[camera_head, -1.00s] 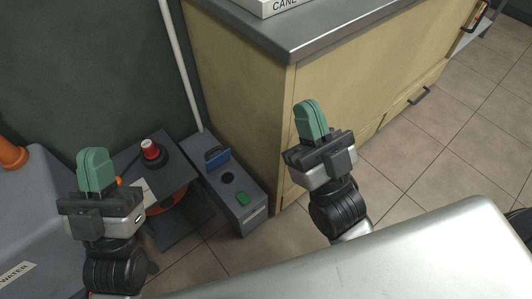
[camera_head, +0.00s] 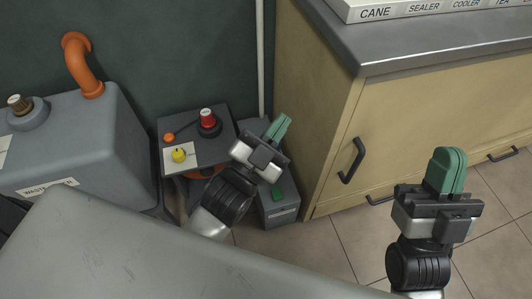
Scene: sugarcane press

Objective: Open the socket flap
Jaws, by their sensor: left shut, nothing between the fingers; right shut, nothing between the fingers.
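The low grey socket box (camera_head: 284,213) stands on the floor against the yellow cabinet, with a green button (camera_head: 278,195) on its top. My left gripper (camera_head: 282,124) is shut and empty, with its green fingers in front of the box's upper part. The arm and gripper hide the socket and the blue flap, so I cannot tell how the flap stands now or whether I touch it. My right gripper (camera_head: 455,158) is shut and empty at the right, in front of the cabinet and well away from the box.
A dark unit with a red knob (camera_head: 207,117) and a yellow knob (camera_head: 179,155) stands just left of the box. A grey waste tank (camera_head: 85,140) is further left. The cabinet (camera_head: 320,130) walls off the right. A pale pipe (camera_head: 260,60) rises behind.

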